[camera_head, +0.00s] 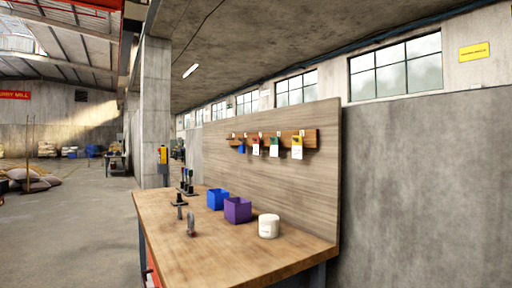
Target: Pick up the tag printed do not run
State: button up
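Several small tags hang from a dark wooden rail (284,138) on the upright wood panel behind the workbench. From left to right they are a blue tag (242,148), a red-topped white tag (256,147), a green-topped white tag (274,148) and a yellow-topped white tag (297,148). Their print is too small to read, so I cannot tell which says do not run. My gripper is not visible in this view.
The wooden workbench (245,262) holds a blue bin (217,199), a purple bin (237,210), a white jar (268,226), a grey metal item (191,223) and dark stands (188,183). Open concrete floor (75,235) lies to the left. A concrete wall (430,190) stands right.

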aim_at(256, 145)
jog(key=i+j+z, duration=0.1)
jog(key=i+j, duration=0.25)
jog(key=i+j+z, duration=0.15)
jog(key=i+j, duration=0.2)
jog(key=j, duration=0.15)
jog(key=i+j+z, duration=0.1)
jog(key=i+j, duration=0.25)
jog(key=j, duration=0.1)
